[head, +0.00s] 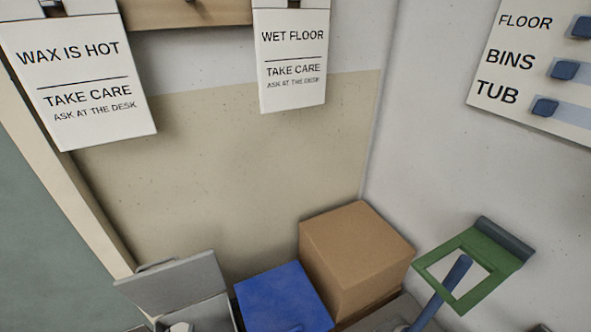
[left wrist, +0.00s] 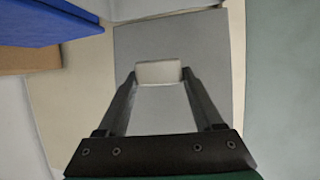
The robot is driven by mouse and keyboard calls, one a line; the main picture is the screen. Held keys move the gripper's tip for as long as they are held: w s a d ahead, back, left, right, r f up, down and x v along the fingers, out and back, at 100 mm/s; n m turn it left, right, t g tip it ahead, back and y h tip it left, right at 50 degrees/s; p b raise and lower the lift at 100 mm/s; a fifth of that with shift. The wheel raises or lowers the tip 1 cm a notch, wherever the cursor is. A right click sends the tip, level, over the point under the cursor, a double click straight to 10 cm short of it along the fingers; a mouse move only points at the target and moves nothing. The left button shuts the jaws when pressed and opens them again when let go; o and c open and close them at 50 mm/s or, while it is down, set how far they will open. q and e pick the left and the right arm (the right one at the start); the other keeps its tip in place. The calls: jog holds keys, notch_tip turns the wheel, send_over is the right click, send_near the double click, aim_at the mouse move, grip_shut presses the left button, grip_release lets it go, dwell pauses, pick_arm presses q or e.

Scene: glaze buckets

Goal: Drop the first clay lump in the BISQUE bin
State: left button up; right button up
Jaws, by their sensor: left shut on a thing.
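In the left wrist view my left gripper (left wrist: 158,74) is shut on a pale off-white block, the clay lump (left wrist: 158,71), held between its two dark fingertips. A flat grey panel (left wrist: 178,35) lies behind the lump in that view. In the head view a grey bin (head: 215,316) with a raised grey lid (head: 172,285) stands at the bottom left, cut off by the picture edge. A small pale shape shows at its opening, too cut off to identify. No BISQUE label is readable. My right gripper is not in view.
A blue box (head: 283,298) stands right of the grey bin, with a cardboard box (head: 355,258) behind it. A green frame (head: 490,286) with a blue rod (head: 445,290) is at the right. Warning signs (head: 80,85) and a labelled board (head: 530,75) hang on the walls.

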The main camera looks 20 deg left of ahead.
pick_arm(q)
jog(key=shift+f, duration=0.15)
notch_tip(320, 180, down, 6)
jog(key=b, duration=0.5)
jog(key=o, duration=1.4)
jog(key=shift+o, duration=0.2)
jog(key=p+v, duration=0.1)
jog(key=v, duration=1)
jog(key=shift+s+d, duration=0.25)
jog(key=shift+r, duration=0.2)
